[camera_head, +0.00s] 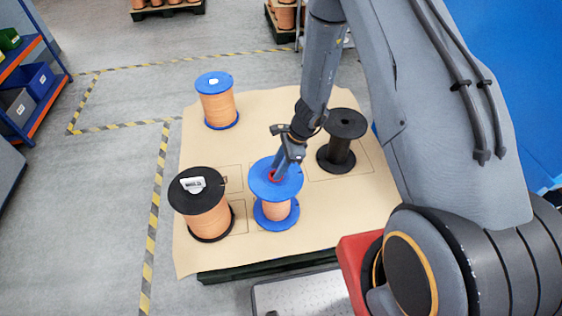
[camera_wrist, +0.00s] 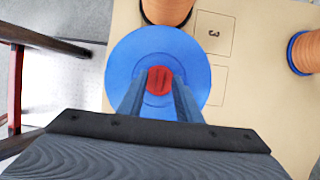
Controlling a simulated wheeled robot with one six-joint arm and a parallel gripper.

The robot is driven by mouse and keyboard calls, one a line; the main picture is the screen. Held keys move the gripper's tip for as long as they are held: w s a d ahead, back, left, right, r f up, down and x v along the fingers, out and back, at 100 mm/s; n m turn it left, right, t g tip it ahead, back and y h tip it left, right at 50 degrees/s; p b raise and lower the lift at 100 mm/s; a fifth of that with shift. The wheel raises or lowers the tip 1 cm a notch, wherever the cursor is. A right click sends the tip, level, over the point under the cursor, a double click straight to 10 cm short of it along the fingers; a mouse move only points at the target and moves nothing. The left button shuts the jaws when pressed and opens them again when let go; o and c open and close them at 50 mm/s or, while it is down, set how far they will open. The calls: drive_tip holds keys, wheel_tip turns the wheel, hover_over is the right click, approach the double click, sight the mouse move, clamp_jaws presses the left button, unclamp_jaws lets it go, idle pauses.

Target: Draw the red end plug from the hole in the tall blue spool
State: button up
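A blue-flanged spool with orange winding (camera_head: 277,211) stands upright near the front middle of the brown sheet. Its round blue top flange (camera_wrist: 125,62) fills the middle of the wrist view. The red end plug (camera_wrist: 159,80) sits at the centre of that flange, and a little red (camera_head: 273,176) shows beside my gripper in the head view. My gripper (camera_wrist: 159,92) points down over the plug. Its two fingers are apart, one on each side of the plug, with the plug visible between them. Whether the fingertips touch it is not clear.
A black spool with orange winding (camera_head: 208,218) stands at left, an empty black spool (camera_head: 338,152) at right, and another blue spool (camera_head: 217,106) at the back. The brown sheet (camera_head: 262,112) has free room behind the middle. A blue shelf rack (camera_head: 52,68) stands far left.

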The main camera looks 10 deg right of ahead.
sight(272, 172)
drive_tip(key=shift+f, duration=0.1)
drive_tip(key=shift+c, duration=0.4)
clamp_jaws()
drive_tip(key=shift+r+p, duration=1.15)
drive_tip(key=shift+r, duration=0.5)
idle(0.4)
drive_tip(key=shift+r+p, duration=1.3)
drive_tip(key=shift+r, duration=0.65)
drive_tip(key=shift+a, duration=0.1)
